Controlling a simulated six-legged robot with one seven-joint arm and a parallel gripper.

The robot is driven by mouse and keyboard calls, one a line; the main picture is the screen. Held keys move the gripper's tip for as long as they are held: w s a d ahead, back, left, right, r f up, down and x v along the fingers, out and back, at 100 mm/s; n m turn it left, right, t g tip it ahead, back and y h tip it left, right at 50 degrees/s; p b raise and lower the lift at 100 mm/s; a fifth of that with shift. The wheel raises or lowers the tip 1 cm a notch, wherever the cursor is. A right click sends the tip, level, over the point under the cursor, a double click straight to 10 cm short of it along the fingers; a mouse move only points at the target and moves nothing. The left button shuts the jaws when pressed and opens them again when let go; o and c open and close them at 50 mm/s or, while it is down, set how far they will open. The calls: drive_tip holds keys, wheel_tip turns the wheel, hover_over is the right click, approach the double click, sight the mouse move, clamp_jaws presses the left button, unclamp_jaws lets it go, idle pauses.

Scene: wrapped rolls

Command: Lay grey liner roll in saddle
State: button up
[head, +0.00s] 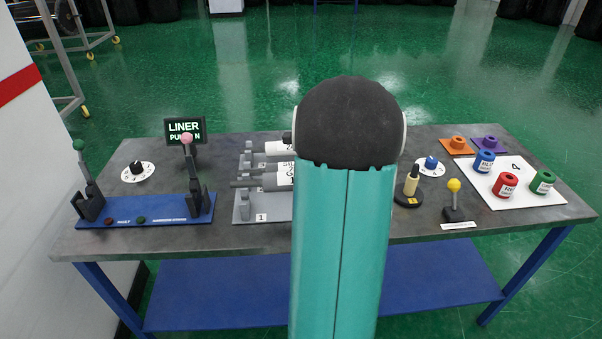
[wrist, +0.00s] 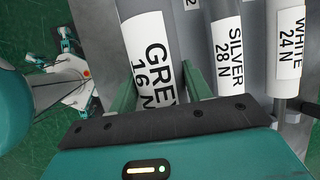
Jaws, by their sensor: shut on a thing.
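The grey liner roll (wrist: 150,50), with a white label reading GREY 16 N, lies between the two green fingers of my gripper (wrist: 161,88) in the wrist view. My gripper is shut on it. A silver roll (wrist: 227,45), labelled 28 N, and a white roll (wrist: 289,45), labelled 24 N, lie to its right. A grey rack (head: 246,212) marked 1 holds rolls with white labels, partly behind my arm.
The rack stands on a grey table (head: 340,235). Right are a yellow-knobbed lever (head: 454,200) and a white board (head: 515,195) with coloured spools.

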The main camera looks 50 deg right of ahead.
drive_tip(key=shift+f, duration=2.75)
drive_tip(key=o, duration=1.5)
drive_tip(key=shift+f, duration=0.1)
drive_tip(key=v, duration=1.4)
